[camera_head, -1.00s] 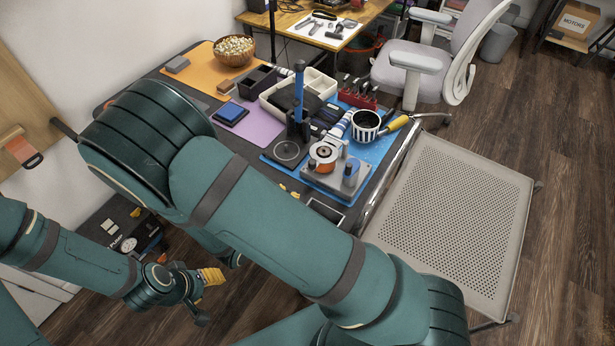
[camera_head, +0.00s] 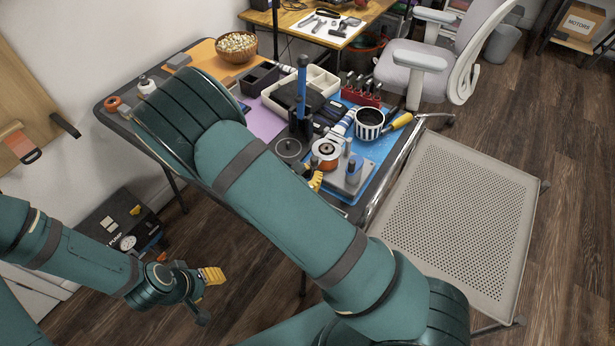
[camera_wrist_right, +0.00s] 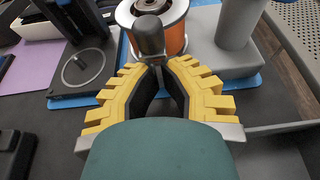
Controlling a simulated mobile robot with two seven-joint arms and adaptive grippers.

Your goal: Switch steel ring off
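The fixture with the orange coil and steel ring (camera_head: 325,152) sits on a grey plate on the blue mat; its steel ring (camera_wrist_right: 152,7) is cut off at the top of the right wrist view. A dark knob on a short stem (camera_wrist_right: 150,36) stands in front of the orange coil. My right gripper (camera_wrist_right: 157,66) has its yellow fingertips drawn together right at the knob's stem; contact is unclear. My left gripper (camera_head: 208,290) hangs low, away from the table.
A grey post (camera_wrist_right: 238,25) stands right of the coil. A black stand with a blue column (camera_head: 301,85) is left of it. A striped cup (camera_head: 369,122) and a yellow-handled tool (camera_head: 401,121) lie behind. A perforated bench (camera_head: 455,220) is at right.

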